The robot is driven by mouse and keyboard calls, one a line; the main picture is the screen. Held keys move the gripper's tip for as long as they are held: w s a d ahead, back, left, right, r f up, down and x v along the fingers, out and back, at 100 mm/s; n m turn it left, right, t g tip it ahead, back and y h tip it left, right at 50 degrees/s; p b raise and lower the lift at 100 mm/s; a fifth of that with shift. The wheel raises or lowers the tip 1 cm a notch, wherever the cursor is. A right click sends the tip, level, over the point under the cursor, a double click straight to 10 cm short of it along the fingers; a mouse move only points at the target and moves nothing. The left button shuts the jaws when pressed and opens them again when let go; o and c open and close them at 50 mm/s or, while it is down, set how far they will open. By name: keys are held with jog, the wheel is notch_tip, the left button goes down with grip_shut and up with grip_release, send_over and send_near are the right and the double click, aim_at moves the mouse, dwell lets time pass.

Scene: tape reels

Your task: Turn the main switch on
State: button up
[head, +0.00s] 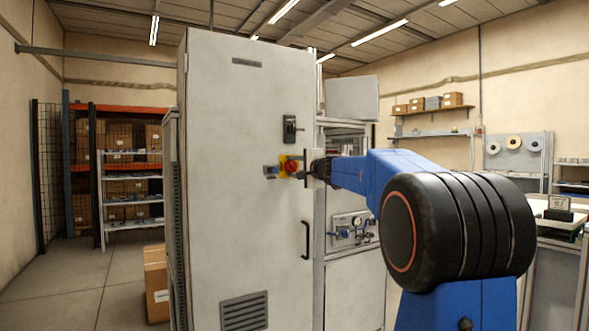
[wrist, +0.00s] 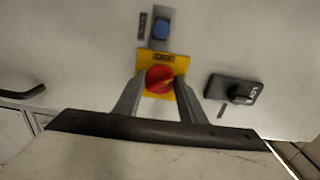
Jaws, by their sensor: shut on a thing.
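The main switch is a red rotary knob (head: 291,167) on a yellow plate, fixed to the door of a tall grey cabinet (head: 240,110). In the wrist view the red knob (wrist: 159,79) is seen nearly head-on, with its yellow plate (wrist: 178,68) behind it. A small dark label (wrist: 163,57) on the plate is too small to read surely. My gripper (wrist: 160,82) is shut on the red knob, one finger on each side. In the head view my gripper (head: 304,168) reaches the switch from the right. The fingers hide part of the plate.
A blue button (wrist: 161,28) sits beside the switch. A black latch (head: 290,129) is above it and a black door handle (head: 306,240) below. Pneumatic fittings (head: 352,229) are on the unit to the right. A cardboard box (head: 156,283) stands on the floor left of the cabinet.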

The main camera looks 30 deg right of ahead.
jog(key=m, duration=0.7)
dwell(0.6)
jog(key=o, duration=1)
jog(key=shift+o, duration=0.2)
jog(key=s, duration=1.7)
jog(key=shift+s+d, duration=0.2)
jog(key=shift+d, duration=0.1)
